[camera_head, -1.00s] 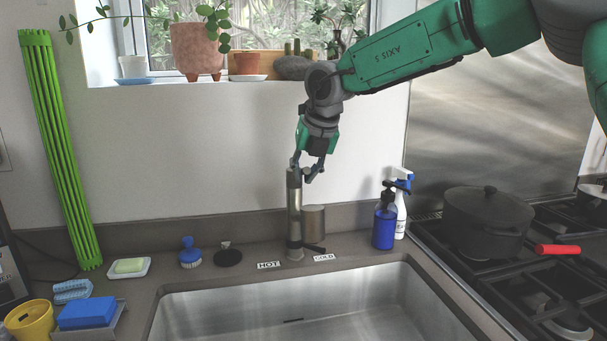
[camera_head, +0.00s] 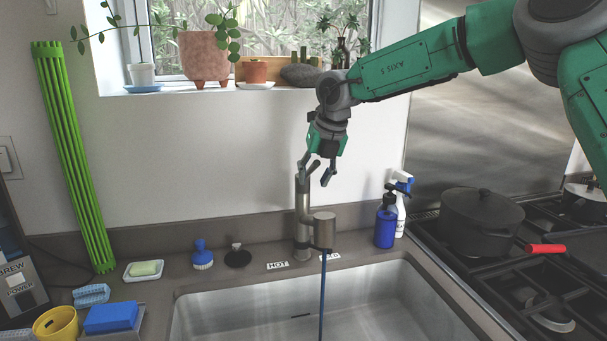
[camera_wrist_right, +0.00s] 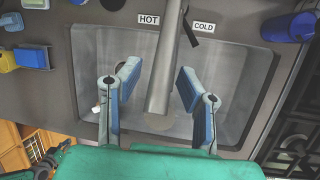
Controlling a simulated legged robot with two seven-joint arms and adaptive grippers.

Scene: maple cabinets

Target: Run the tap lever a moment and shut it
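The metal tap (camera_head: 302,218) stands upright behind the sink, its short spout (camera_head: 323,231) pointing to the front right. A thin blue stream (camera_head: 321,300) drops from the spout into the sink. The dark lever (camera_wrist_right: 190,32) shows in the right wrist view beside the tap's base, close to the COLD label (camera_wrist_right: 203,27). In the head view the lever is mostly hidden. My right gripper (camera_head: 316,175) is open above the tap's top. In the right wrist view its blue-padded fingers (camera_wrist_right: 150,92) lie either side of the tap; contact cannot be told. My left gripper is not in view.
The steel sink (camera_head: 210,310) lies in front. A blue soap bottle (camera_head: 385,227) and a spray bottle (camera_head: 401,205) stand right of the tap, with a dark pot (camera_head: 480,222) on the stove beyond.

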